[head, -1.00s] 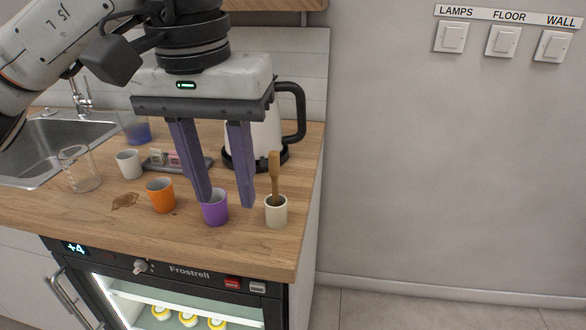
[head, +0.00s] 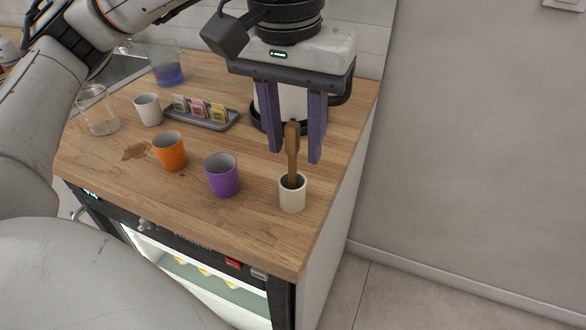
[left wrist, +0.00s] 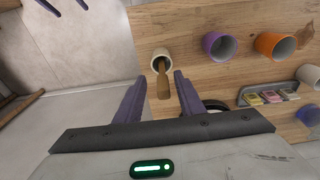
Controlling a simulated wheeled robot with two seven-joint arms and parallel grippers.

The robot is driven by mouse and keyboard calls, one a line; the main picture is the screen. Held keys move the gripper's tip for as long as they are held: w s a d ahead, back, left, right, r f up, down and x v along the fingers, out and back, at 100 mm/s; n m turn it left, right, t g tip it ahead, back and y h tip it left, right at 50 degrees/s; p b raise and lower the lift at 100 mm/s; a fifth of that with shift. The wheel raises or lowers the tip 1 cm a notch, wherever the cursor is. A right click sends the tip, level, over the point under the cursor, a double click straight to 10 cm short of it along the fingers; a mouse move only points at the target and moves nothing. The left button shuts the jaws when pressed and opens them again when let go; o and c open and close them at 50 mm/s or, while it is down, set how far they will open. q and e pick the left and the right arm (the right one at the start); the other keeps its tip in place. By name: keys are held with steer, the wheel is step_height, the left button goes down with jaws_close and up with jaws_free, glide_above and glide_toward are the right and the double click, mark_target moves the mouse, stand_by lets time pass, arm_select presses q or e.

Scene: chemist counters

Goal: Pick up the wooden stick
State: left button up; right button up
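The wooden stick (head: 292,150) stands nearly upright in a cream cup (head: 292,196) near the counter's front right corner. My left gripper (head: 293,157) is open and points down, its two purple fingers either side of the stick's upper part in the head view. In the left wrist view the stick (left wrist: 163,82) lies between the fingers, with the cup (left wrist: 160,58) beyond their tips. I see no contact; exact depth is hard to judge. My right gripper is not in the head view; purple and dark parts at the left wrist view's left edge may belong to it.
A purple cup (head: 222,176) and an orange cup (head: 170,151) stand left of the cream cup. A kettle (head: 292,103) stands behind the gripper. A grey tray (head: 226,124) with small packets lies at the back. The counter ends just right of the cream cup.

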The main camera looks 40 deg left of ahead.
mark_target(294, 154)
arm_select(q)
steer(key=f, duration=0.4)
steer(key=shift+w+a, duration=0.3)
steer(key=shift+w, duration=0.05)
jaws_close()
steer(key=shift+r, duration=0.1)
